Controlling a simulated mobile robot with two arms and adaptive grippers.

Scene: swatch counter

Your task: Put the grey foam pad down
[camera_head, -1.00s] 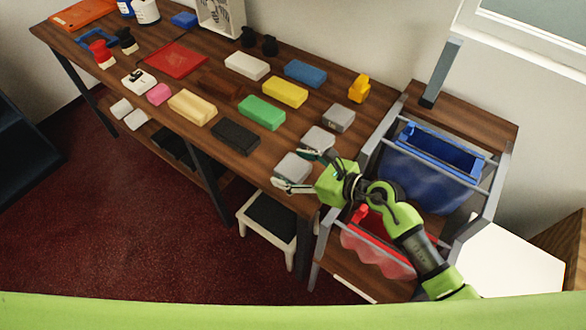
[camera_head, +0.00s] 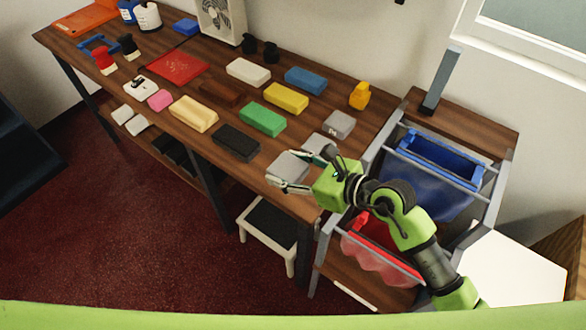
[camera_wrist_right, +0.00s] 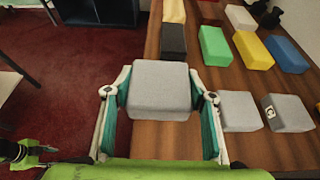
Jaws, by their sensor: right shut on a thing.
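The grey foam pad (camera_head: 290,166) is a light grey block between the fingers of my right gripper (camera_head: 297,168), at the near edge of the wooden counter. In the right wrist view the pad (camera_wrist_right: 161,86) sits squarely between both teal-lined fingers of the gripper (camera_wrist_right: 160,105), which is shut on it. The pad hides the counter edge behind it. I cannot tell whether its underside touches the counter or is a little above it.
Two grey blocks, one plain (camera_wrist_right: 239,111) and one marked (camera_wrist_right: 288,113), lie right of the pad. A black block (camera_head: 236,142) and a green block (camera_head: 263,118) lie beyond. A rack with a blue bin (camera_head: 430,185) and a red bin (camera_head: 382,245) stands at right.

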